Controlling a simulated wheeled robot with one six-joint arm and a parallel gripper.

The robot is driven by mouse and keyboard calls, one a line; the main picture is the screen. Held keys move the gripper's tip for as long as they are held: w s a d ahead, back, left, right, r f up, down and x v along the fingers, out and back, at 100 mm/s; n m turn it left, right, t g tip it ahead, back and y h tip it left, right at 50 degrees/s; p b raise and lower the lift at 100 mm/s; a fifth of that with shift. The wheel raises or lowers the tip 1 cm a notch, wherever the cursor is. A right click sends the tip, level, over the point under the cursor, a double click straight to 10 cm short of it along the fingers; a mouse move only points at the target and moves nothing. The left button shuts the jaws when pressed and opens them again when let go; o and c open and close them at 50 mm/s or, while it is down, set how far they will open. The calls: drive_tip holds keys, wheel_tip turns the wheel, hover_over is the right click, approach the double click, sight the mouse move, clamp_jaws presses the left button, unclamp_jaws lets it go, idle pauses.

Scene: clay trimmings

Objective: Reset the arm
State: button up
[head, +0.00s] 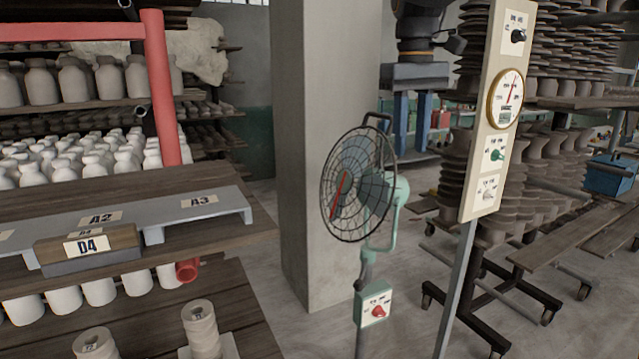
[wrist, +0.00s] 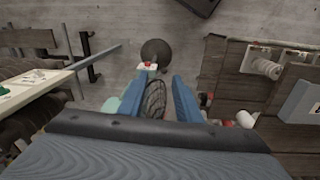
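My gripper (head: 411,152) hangs in the head view with its two blue fingers pointing down, behind the fan's handle and left of the tall control panel. In the wrist view my gripper (wrist: 158,84) shows its blue fingers spread apart with nothing held between them. The fan and the floor show through the gap, below the fingers. The upper arm is cut off by the top of the head view.
A caged fan (head: 358,185) with a switch box stands before a concrete pillar (head: 327,130). A cream control panel (head: 497,110) stands on a post at right. Pottery shelves (head: 130,185) fill the left; a wheeled rack (head: 540,200) stands at right.

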drive_tip(key=s+f+m+b, duration=0.1)
drive_tip(key=s+f, duration=0.2)
drive_tip(key=f, duration=0.6)
drive_tip(key=s+f+m, duration=0.1)
drive_tip(key=s+f, duration=0.2)
drive_tip(key=f, duration=0.5)
drive_tip(key=s+d+f+m+b, duration=0.1)
drive_tip(key=s+f+m, duration=0.1)
drive_tip(key=s+f, duration=1.2)
wheel_tip(320, 180, down, 3)
drive_tip(key=shift+s+f+t+y, duration=0.1)
drive_tip(key=shift+s+t+y, duration=0.2)
drive_tip(key=shift+s+t, duration=0.1)
idle(0.5)
